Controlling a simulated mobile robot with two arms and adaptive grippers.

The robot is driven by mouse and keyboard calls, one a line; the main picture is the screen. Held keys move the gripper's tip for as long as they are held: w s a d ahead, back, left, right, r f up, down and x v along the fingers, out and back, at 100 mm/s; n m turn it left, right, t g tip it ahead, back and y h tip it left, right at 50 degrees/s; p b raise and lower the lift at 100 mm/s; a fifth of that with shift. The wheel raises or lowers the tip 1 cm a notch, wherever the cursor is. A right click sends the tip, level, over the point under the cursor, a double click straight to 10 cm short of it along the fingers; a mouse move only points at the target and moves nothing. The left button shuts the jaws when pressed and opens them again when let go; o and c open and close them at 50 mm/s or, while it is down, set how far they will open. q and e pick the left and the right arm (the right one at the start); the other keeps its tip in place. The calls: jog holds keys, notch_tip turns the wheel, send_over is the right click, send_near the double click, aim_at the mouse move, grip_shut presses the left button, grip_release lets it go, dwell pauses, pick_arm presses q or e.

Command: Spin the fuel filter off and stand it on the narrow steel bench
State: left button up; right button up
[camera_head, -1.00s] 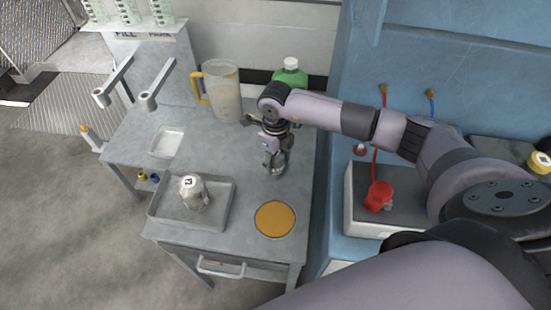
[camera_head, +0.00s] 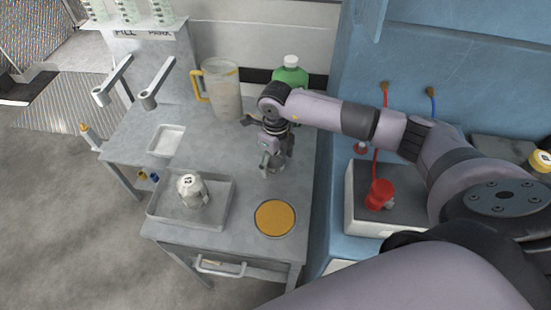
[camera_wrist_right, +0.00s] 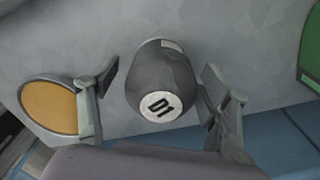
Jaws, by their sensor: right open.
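A dark grey rounded filter with a white D1 label (camera_wrist_right: 157,85) stands on the steel bench (camera_head: 222,148) in the right wrist view. My right gripper (camera_head: 274,160) is above the bench top, its fingers open on either side of the filter, with gaps visible at both sides in the wrist view. In the head view the filter is mostly hidden by the gripper and blends with the grey bench. My left gripper is not in view.
A steel tray (camera_head: 160,212) holds a pale labelled canister (camera_head: 191,190). An orange round pad (camera_head: 275,217) lies near the front right, a jug (camera_head: 222,90) and green bottle (camera_head: 290,77) at the back. The blue machine (camera_head: 450,60) borders the right.

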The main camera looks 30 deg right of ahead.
notch_tip(320, 180, up, 12)
dwell(0.6)
